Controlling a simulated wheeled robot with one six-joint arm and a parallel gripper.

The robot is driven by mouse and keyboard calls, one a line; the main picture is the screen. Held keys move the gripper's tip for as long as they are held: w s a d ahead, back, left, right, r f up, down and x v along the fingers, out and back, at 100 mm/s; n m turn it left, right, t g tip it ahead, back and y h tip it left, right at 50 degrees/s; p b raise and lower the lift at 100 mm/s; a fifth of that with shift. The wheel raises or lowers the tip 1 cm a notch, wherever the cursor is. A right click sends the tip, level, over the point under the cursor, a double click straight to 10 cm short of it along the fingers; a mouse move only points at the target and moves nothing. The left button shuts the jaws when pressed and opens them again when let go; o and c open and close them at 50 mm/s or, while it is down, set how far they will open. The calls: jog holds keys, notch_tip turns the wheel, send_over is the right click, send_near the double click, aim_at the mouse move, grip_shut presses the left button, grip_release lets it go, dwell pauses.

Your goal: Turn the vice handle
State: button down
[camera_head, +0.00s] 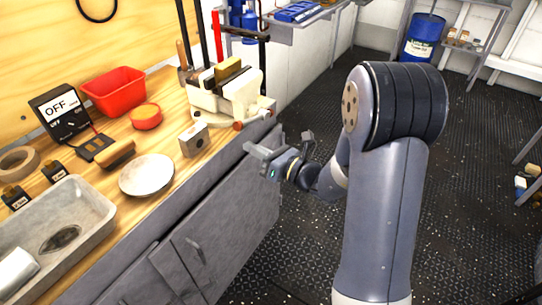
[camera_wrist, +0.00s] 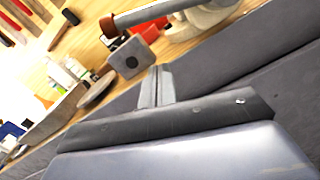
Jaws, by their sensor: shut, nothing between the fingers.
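The cream vice (camera_head: 238,96) stands at the right end of the wooden bench, with a tan block between its jaws. Its handle (camera_head: 254,119) is a thin bar with orange-red ends across the vice's front. In the wrist view the handle (camera_wrist: 150,13) shows large at the top, with a brown-red knob at its left end. My gripper (camera_head: 250,148) is shut and empty, in front of the bench edge, below and apart from the handle. Its closed fingers (camera_wrist: 156,84) point up toward the bench in the wrist view.
A grey block with a hole (camera_head: 194,139) sits left of the vice, near the bench edge. Grey cabinet doors (camera_head: 215,227) lie below. The dark floor to the right is open.

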aim_at(248, 123)
jog(key=r, duration=0.2)
jog(key=w+r, duration=0.1)
jog(key=shift+w+d+r+p, duration=0.15)
jog(key=shift+d+r+p, duration=0.05)
jog(key=shift+r+p, duration=0.2)
notch_tip(248, 123, up, 2)
jog(key=m+p, duration=0.2)
jog(key=p, duration=0.1)
jog(key=shift+w+d+r+m+p, duration=0.1)
jog(key=shift+r+m+p, duration=0.05)
jog(key=shift+m+p, duration=0.15)
jog(key=shift+w+d+r, duration=0.1)
jog(key=shift+w+r, duration=0.05)
jog(key=shift+r, duration=0.15)
